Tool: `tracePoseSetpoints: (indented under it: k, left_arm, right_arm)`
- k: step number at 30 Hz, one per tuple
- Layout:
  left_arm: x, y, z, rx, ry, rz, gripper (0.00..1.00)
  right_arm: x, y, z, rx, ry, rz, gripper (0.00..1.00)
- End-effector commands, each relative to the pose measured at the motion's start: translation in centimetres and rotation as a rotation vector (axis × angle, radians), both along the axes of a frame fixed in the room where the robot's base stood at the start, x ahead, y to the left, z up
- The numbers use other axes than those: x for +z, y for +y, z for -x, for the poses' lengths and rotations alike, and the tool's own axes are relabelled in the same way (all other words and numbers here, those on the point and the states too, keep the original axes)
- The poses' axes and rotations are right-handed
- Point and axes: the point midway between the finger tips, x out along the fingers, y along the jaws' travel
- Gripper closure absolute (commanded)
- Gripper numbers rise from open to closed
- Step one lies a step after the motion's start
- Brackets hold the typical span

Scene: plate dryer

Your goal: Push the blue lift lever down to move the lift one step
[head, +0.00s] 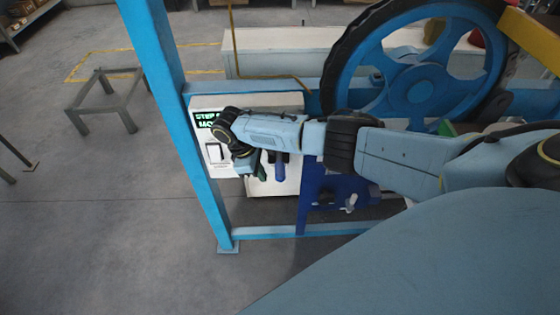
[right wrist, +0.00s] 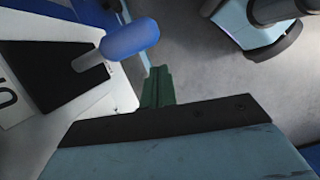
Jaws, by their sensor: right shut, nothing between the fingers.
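The blue lift lever (right wrist: 130,38) sticks out of a black slot plate on a white panel in the right wrist view. In the head view the lever (head: 280,170) shows just below my right forearm. My right gripper (head: 261,170) has green fingertips, pressed together and empty. It hangs in front of the white panel (head: 219,168), just left of the lever in the head view. In the right wrist view the green fingertips (right wrist: 157,88) are below and right of the lever's rounded end, with a small gap in the picture. Contact cannot be told. My left gripper is not in view.
A blue upright post (head: 170,110) stands left of the panel. A large blue wheel with a black rim (head: 420,85) is right of it. A dark blue bracket (head: 318,205) is right of the lever. Open grey floor lies left, with a low metal frame (head: 105,95).

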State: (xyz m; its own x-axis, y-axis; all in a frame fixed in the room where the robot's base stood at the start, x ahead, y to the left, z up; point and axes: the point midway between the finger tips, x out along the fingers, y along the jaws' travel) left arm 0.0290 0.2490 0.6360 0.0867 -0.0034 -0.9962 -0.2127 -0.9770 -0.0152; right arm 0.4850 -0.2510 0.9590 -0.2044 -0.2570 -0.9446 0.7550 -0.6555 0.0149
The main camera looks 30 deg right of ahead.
Motion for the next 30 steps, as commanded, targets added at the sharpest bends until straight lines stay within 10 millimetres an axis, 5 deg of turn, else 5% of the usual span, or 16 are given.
tracePoseSetpoints:
  k: [1, 3, 9, 23, 30]
  left_arm:
    - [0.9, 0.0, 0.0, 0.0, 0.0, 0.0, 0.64]
    - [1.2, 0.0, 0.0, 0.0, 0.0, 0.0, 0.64]
    - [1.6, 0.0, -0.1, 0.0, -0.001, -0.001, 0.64]
    - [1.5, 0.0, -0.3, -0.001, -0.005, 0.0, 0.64]
    - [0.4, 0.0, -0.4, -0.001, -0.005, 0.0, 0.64]
  right_arm:
    - [2.6, -0.4, -0.6, 0.018, 0.016, 0.022, 1.0]
    - [4.8, -0.8, -0.9, 0.034, 0.043, 0.045, 1.0]
    - [7.6, -1.4, -1.2, 0.055, 0.083, 0.079, 1.0]
    - [7.5, -1.5, -1.1, 0.056, 0.087, 0.081, 1.0]
    - [5.9, -2.1, -0.7, 0.056, 0.087, 0.082, 1.0]
